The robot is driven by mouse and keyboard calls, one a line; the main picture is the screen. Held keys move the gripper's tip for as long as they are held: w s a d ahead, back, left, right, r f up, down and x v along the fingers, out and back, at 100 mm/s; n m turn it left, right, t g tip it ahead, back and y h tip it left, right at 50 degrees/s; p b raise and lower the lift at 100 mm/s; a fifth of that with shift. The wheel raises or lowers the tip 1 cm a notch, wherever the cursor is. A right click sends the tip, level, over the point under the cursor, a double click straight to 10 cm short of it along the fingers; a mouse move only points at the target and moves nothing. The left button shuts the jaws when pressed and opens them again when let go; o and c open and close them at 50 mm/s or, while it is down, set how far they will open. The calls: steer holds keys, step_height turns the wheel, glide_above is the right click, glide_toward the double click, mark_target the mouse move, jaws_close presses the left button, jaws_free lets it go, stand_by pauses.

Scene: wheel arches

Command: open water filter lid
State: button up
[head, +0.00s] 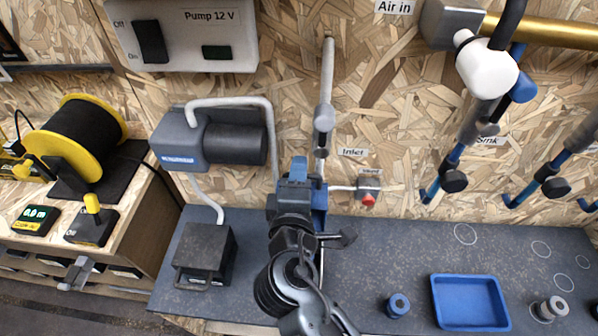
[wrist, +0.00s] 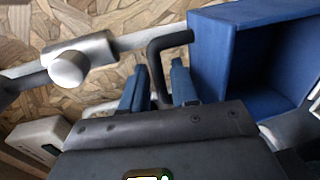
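The water filter is a blue box (wrist: 205,62) at the right of the wrist view, with a dark hollow inside facing the camera. In the head view only part of its blue body (head: 319,205) shows beside my gripper. A bent black handle (wrist: 156,66) reaches from the box's left edge. My gripper (wrist: 160,82) has its two blue fingers on either side of the handle, with gaps visible; it looks open around it. In the head view my gripper (head: 298,172) points at the wall and hides most of the filter. I cannot tell which panel is the lid.
A grey pipe with a valve (head: 324,118) runs up the wall close by. The pump (head: 235,143) is to the left, a red-knobbed outlet (head: 368,199) to the right. A blue tray (head: 437,300) and small cylinders lie on the counter.

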jaws_close()
stand_by(0.4)
steer(key=shift+w+d+f+b, duration=0.15)
steer(key=shift+w+b, duration=0.1)
steer(key=shift+w, duration=0.2)
steer(key=shift+w+a+f+b, duration=0.1)
steer(key=shift+w+f+b, duration=0.1)
steer(key=shift+w, duration=0.2)
jaws_free()
steer(key=shift+w, duration=0.1)
